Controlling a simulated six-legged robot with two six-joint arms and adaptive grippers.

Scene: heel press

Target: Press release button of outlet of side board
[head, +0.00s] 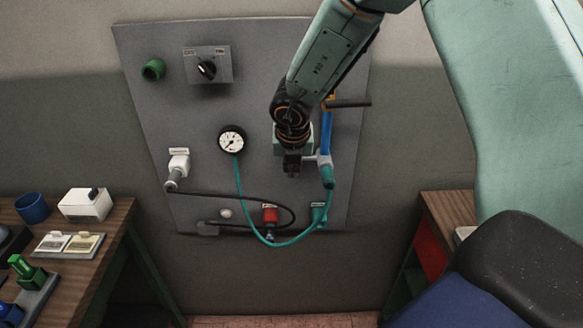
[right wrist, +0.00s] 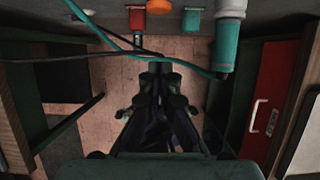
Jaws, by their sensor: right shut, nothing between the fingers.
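The grey side board (head: 130,65) hangs on the wall ahead. My right gripper (head: 292,172) is shut and empty in front of its right half, fingertips pointing down. In the right wrist view its fingers (right wrist: 158,75) meet below an orange round part (right wrist: 159,6). A red fitting (head: 270,214) and a teal fitting (head: 319,212) sit low on the board; they also show in the wrist view as red (right wrist: 137,18) and teal (right wrist: 190,20). I cannot tell which part is the outlet's release button. My left gripper is out of view.
A pressure gauge (head: 232,140), rotary switch (head: 208,67), green knob (head: 153,69) and white socket (head: 179,160) are on the board. A teal hose (head: 245,205) and black cable (head: 225,196) loop below. A wooden table (head: 115,215) stands left; a red-fronted cabinet (head: 430,250) stands right.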

